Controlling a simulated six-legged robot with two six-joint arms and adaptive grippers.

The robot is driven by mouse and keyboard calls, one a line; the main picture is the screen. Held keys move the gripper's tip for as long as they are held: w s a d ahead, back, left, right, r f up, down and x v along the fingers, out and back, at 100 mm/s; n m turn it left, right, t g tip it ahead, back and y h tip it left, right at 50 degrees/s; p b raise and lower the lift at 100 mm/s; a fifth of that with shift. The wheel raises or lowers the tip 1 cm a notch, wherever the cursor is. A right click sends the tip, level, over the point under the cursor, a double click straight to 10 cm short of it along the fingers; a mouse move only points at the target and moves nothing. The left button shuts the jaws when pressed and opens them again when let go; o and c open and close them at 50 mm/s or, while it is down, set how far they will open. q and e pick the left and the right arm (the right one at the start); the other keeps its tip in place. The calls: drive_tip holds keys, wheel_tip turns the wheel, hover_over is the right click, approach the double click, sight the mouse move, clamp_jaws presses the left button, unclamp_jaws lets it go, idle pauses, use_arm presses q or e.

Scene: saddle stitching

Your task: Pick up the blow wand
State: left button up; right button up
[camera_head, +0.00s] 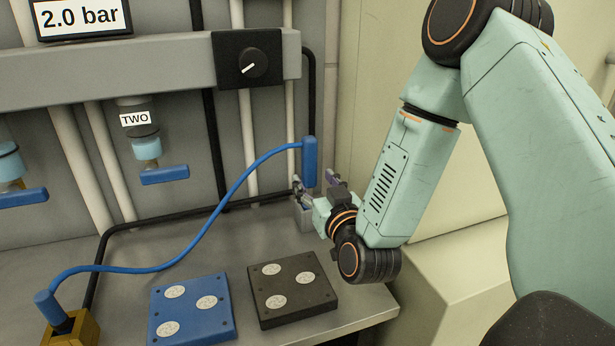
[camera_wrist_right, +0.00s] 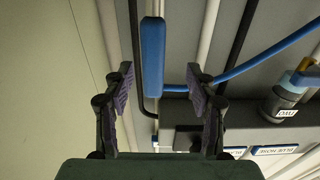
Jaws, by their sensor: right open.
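The blow wand is probably the upright blue handle (camera_head: 310,160) at the right end of the bench, with a blue hose (camera_head: 205,220) running into its upper part. It also shows in the right wrist view (camera_wrist_right: 153,60). My right gripper (camera_head: 317,186) is open at the handle's lower end. In the right wrist view its two spread fingers (camera_wrist_right: 160,85) stand on either side of the handle's line, with nothing clamped between them. Whether the fingers touch the handle cannot be told. My left gripper is out of view.
A small grey block (camera_head: 303,217) stands below the handle. A blue plate (camera_head: 192,315) and a black plate (camera_head: 292,289) lie on the bench. The hose's other end meets a yellow block (camera_head: 78,326). A valve labelled TWO (camera_head: 136,119) and a black knob (camera_head: 248,60) are behind.

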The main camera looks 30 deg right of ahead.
sight(312, 168)
drive_tip(key=shift+w+r, duration=0.25)
drive_tip(key=x, duration=0.3)
drive_tip(key=d+x, duration=0.1)
drive_tip(key=x, duration=0.1)
drive_tip(key=shift+w+d+f, duration=0.15)
drive_tip(key=shift+d+f, duration=0.05)
drive_tip(key=shift+f, duration=0.1)
drive_tip(key=shift+w+r, duration=0.1)
drive_tip(key=shift+w, duration=0.2)
drive_tip(key=shift+s+a+r, duration=0.2)
drive_tip(key=shift+a+r, duration=0.05)
drive_tip(key=shift+r, duration=0.1)
drive_tip(key=shift+w+d+f, duration=0.3)
drive_tip(key=shift+w, duration=0.05)
drive_tip(key=shift+c, duration=1.8)
drive_tip(key=shift+s+a+r, duration=0.25)
drive_tip(key=c, duration=0.5)
drive_tip(key=shift+w+d+f, duration=0.15)
drive_tip(key=shift+w+f, duration=0.05)
clamp_jaws()
